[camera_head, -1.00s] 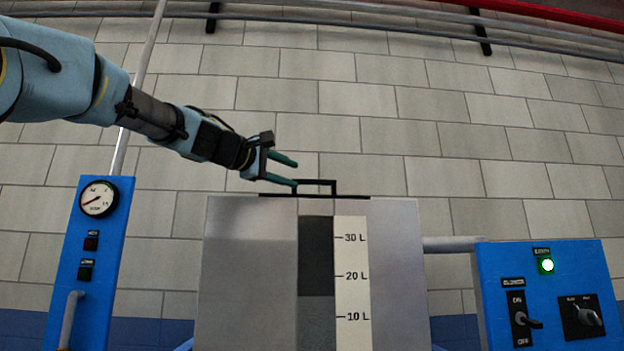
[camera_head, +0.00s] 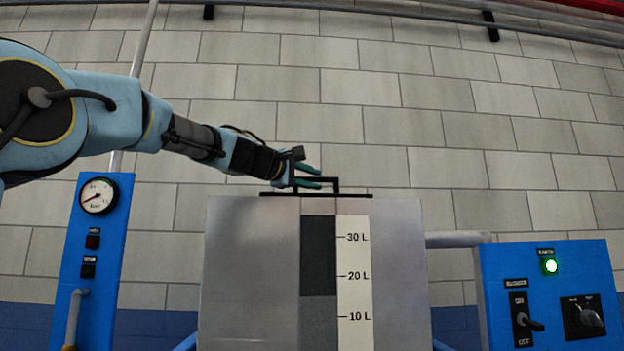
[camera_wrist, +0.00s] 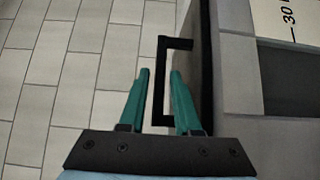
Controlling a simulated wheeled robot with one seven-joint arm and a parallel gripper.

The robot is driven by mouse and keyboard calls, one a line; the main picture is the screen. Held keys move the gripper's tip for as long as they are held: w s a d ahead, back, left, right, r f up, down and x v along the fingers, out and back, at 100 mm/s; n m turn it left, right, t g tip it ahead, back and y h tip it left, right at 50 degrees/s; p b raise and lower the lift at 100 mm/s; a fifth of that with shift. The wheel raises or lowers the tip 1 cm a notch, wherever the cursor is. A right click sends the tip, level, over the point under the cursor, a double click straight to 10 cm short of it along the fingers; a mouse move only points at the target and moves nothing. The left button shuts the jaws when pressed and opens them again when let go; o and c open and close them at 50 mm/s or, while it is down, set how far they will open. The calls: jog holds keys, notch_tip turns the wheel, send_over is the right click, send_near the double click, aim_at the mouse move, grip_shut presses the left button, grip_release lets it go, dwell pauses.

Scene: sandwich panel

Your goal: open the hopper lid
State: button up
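The hopper (camera_head: 250,270) is a grey metal box with a dark level window and a litre scale. Its lid (camera_head: 355,195) shows as a thin dark edge on top, lying flat and closed. A black bracket-shaped handle (camera_head: 338,186) stands on the lid; it also shows in the wrist view (camera_wrist: 161,80). My gripper (camera_head: 315,176) is at the left part of the handle, its teal fingers pointing right. In the wrist view my gripper (camera_wrist: 162,85) is open, with the handle's near end between or just beyond the fingers; contact is not clear.
A blue panel with a gauge (camera_head: 98,197) stands at the left. A blue control box (camera_head: 545,290) with a lit green lamp (camera_head: 551,266) and switches stands at the right. A grey pipe (camera_head: 455,239) joins the hopper's right side. The tiled wall is behind.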

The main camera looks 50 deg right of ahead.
grip_shut()
dwell(1.1)
